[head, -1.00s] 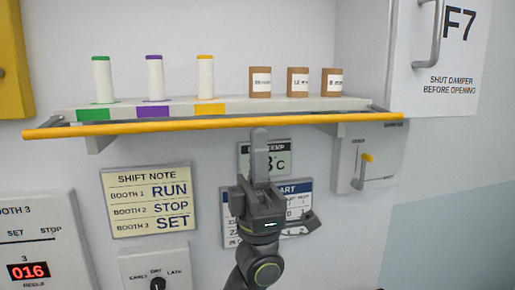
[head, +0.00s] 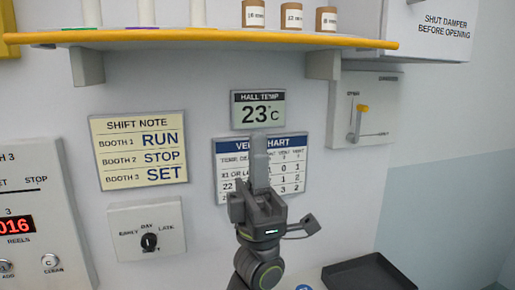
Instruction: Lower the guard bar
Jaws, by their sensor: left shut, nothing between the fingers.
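The guard bar (head: 300,41) is a long yellow bar along the front of the shelf, high in the head view. It spans nearly the whole shelf width. My left gripper (head: 259,145) points upward below the bar, in front of the wall chart. Its fingers are shut and empty. It is clear of the bar, with the hall temperature display (head: 258,109) showing between them in the picture. My right gripper is not in view.
Spools (head: 146,12) and small brown labelled containers (head: 294,17) stand on the shelf. A lever box (head: 365,108) is on the wall at right, a dial box (head: 147,229) at lower left. A dark tray (head: 368,274) lies at bottom right.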

